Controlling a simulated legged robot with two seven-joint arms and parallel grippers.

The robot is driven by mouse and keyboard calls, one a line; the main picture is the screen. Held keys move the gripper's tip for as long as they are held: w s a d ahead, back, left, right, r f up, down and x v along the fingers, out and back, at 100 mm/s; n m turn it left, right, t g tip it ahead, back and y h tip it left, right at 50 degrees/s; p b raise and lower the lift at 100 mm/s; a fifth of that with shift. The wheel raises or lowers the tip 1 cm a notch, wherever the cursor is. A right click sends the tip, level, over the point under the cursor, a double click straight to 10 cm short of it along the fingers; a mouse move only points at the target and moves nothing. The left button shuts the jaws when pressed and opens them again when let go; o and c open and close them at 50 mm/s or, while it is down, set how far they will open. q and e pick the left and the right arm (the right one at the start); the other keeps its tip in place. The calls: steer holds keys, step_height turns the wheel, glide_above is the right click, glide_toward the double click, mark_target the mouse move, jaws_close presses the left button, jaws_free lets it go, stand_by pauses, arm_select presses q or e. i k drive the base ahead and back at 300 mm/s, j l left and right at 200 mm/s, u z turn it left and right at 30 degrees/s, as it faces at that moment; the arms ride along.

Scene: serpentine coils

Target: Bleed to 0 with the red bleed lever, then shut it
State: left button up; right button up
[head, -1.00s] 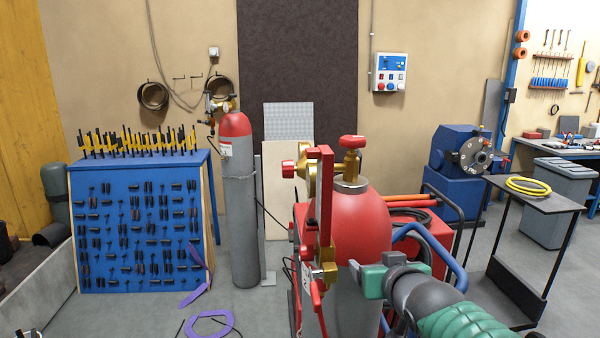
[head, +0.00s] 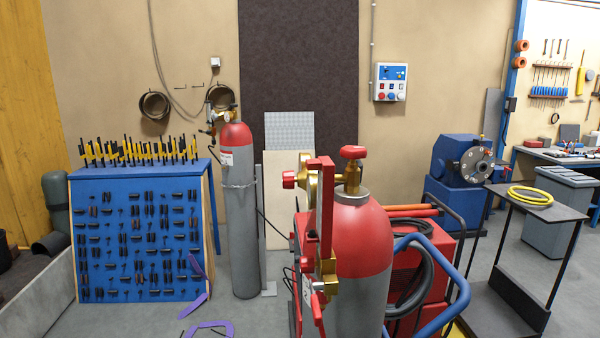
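A gas cylinder with a red shoulder (head: 352,238) and grey body stands close in front, right of centre. A red knob (head: 353,152) tops its brass valve, and another red knob (head: 289,180) sticks out to the left. A tall red bar (head: 326,210) stands upright before the brass fittings. Lower down, a small red lever (head: 318,309) hangs beside the brass part (head: 327,273); I cannot tell for certain which red part is the bleed lever. No gauge reading is legible. Neither of my grippers is in view.
A red machine with a blue tubular handle (head: 446,256) and hoses is right of the cylinder. A dark trolley (head: 548,207) with a yellow coil stands further right. A second cylinder (head: 242,240) and a blue tool rack (head: 140,240) are left. Purple pieces lie on the floor.

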mark_target(318, 285)
steer(key=i+j+z, duration=0.1)
steer(key=z, duration=0.25)
steer(key=i+j+z, duration=0.1)
steer(key=j+z, duration=0.4)
steer(key=z, duration=0.25)
steer(key=j+z, duration=0.3)
steer(key=j, duration=1.7)
steer(key=k, duration=0.4)
